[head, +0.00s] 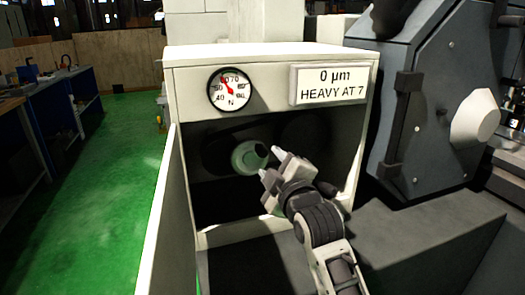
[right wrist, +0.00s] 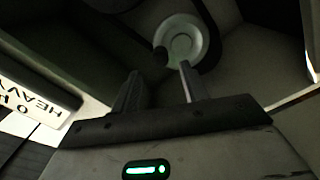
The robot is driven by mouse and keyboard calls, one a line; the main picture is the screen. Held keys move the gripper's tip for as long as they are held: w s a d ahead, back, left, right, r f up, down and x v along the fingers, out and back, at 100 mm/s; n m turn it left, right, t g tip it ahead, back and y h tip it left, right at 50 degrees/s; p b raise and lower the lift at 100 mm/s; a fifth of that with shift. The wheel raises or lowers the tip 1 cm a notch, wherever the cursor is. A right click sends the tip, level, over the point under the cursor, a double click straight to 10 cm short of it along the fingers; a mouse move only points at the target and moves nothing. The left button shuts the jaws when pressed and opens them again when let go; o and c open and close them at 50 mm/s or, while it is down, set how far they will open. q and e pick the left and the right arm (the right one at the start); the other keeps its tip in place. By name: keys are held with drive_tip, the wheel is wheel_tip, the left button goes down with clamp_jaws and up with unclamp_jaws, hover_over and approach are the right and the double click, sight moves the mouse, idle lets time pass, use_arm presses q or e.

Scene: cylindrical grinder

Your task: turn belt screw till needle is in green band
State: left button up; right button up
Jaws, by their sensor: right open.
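A pale round screw head or knob (head: 248,157), which looks like the belt screw, sits inside the dark open cabinet. It also shows in the right wrist view (right wrist: 182,42) as a disc with a raised middle. My right gripper (head: 271,163) is open and empty just right of the screw. In the right wrist view my right gripper (right wrist: 159,70) has one fingertip overlapping the disc's lower edge and the other left of it; contact cannot be told. The dial gauge (head: 230,89) has a red needle pointing up and left. I cannot make out a green band.
A sign (head: 333,85) reads "0 µm HEAVY AT 7". The pale cabinet (head: 270,58) has an open door panel (head: 166,220) at left and walls close around my gripper. A dark machine body (head: 425,110) stands at right. Green floor (head: 110,150) is clear at left.

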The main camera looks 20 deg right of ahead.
sight(264, 155)
drive_tip(key=w, duration=0.7)
drive_tip(key=shift+a, duration=0.1)
clamp_jaws()
